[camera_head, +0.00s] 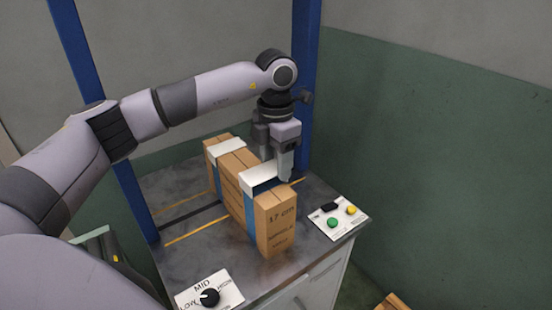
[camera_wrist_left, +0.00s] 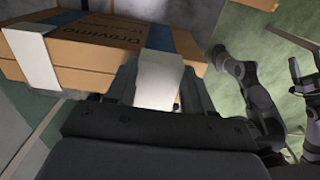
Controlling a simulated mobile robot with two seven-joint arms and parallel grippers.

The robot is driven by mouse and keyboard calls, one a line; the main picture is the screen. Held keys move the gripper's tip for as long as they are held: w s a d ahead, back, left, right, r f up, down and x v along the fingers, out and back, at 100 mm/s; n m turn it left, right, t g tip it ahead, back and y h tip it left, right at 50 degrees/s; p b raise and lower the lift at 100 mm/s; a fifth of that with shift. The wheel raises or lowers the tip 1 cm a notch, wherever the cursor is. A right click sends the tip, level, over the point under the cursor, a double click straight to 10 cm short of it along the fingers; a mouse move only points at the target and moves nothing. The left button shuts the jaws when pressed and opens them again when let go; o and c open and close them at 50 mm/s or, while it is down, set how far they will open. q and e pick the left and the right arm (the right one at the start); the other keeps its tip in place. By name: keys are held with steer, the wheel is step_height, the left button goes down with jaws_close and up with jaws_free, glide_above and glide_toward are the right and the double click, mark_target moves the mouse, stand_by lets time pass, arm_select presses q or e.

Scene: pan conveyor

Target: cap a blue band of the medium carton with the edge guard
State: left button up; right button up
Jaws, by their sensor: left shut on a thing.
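The brown carton (camera_head: 277,225) stands on the grey table, marked "17 cm" on its near end, and two blue bands run around it. My left gripper (camera_head: 277,172) is above its near part, shut on a white edge guard (camera_head: 258,179). The held guard is at the top edge by the nearer blue band (camera_head: 249,212); in the left wrist view it (camera_wrist_left: 160,80) overlaps the line of a blue band (camera_wrist_left: 187,42). I cannot tell whether it is fully seated. Another white guard (camera_head: 228,147) sits on the carton's farther band. My right gripper cannot be made out.
A dial plate (camera_head: 210,296) is at the front. Blue posts (camera_head: 306,80) rise at the table's sides. Bare tabletop (camera_head: 205,256) lies left of the carton.

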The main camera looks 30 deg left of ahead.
mark_target(276, 166)
arm_select(q)
steer(key=shift+f+b, duration=0.55)
steer(key=shift+f, duration=0.35)
steer(key=o, duration=1.1)
step_height(276, 166, up, 7)
steer(key=shift+r, duration=0.1)
